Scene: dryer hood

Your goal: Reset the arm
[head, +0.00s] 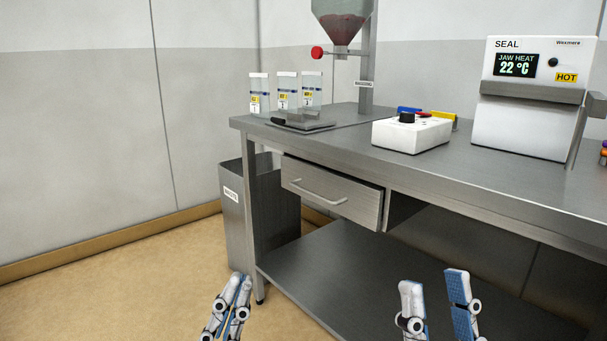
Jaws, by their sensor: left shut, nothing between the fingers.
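My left gripper (239,283) shows at the bottom of the head view, left of the bench leg and above the tan floor. Its two fingers are together and hold nothing. My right gripper (433,282) shows at the bottom right of centre, in front of the bench's lower shelf. Its fingers are spread apart with nothing between them. Both grippers are below the bench top and their arms are mostly out of the frame.
A steel bench (450,175) carries a hopper (341,20), several labelled pouches, a white control box (412,134) and a sealer (530,120) marked HOT. A drawer (330,193) stands partly out. A grey waste bin (237,215) is left of it. Floor at left is clear.

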